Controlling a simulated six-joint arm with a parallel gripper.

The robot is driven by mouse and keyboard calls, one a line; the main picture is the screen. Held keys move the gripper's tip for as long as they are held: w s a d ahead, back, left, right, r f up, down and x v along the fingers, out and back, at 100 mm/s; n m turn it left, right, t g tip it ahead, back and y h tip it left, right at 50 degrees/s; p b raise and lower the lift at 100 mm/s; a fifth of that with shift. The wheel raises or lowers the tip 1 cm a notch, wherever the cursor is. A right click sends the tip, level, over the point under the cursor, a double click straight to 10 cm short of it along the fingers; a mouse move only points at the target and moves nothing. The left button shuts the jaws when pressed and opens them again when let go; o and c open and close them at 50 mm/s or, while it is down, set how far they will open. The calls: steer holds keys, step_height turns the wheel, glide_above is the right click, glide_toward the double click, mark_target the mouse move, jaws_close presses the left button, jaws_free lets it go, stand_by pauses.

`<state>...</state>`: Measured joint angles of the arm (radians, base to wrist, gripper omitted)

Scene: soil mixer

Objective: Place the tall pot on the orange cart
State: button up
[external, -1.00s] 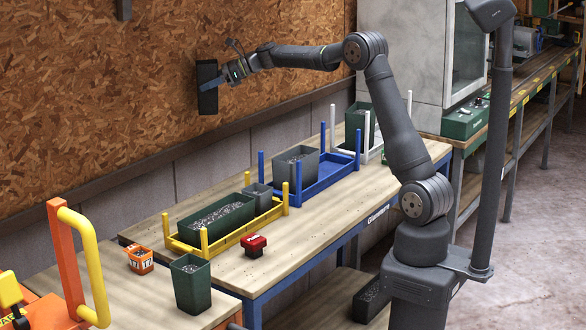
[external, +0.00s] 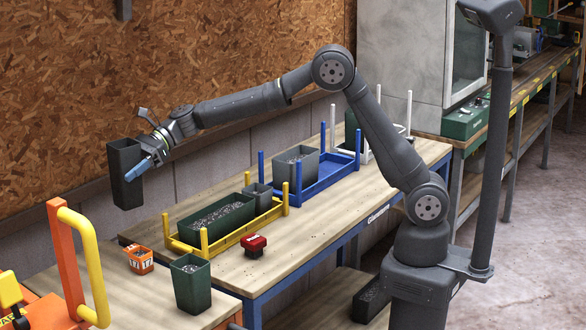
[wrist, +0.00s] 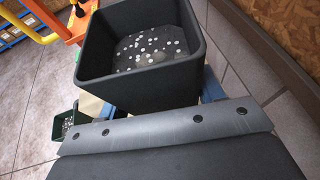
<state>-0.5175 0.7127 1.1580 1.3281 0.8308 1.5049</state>
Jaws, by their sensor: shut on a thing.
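My gripper (external: 141,170) is shut on the tall pot (external: 124,168), a dark grey square pot held upright in the air at the left, before the chipboard wall and above the bench's far side. In the wrist view the tall pot (wrist: 145,70) fills the top middle, with dark soil and white specks inside. The orange cart (external: 62,265) stands at the lower left, with a yellow handle; only part of it shows. Its frame also shows at the top left of the wrist view (wrist: 66,22). The pot is apart from the cart.
A green pot (external: 191,290) and a small orange box (external: 140,262) stand on the near bench end. A yellow rack (external: 240,233) holds a green planter, a blue rack (external: 320,182) a grey pot. A red item (external: 254,244) lies in front. The cart's upright yellow handle (external: 92,260) stands tall.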

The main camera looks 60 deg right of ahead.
steer(key=s+a+f+n+g, duration=0.1)
steer(key=s+a+f, duration=0.1)
steer(key=s+a, duration=0.4)
steer(key=s+a+f+n+g, duration=0.1)
steer(key=s+a+f, duration=0.2)
steer(key=s+a, duration=0.3)
steer(key=s+a+f, duration=0.5)
steer(key=a+f, duration=0.5)
steer(key=shift+s+f, duration=0.2)
steer(key=shift+s, duration=0.1)
steer(key=shift+f, duration=0.15)
steer(key=o, duration=1.1)
steer(key=v, duration=1.2)
steer(key=shift+w, duration=0.15)
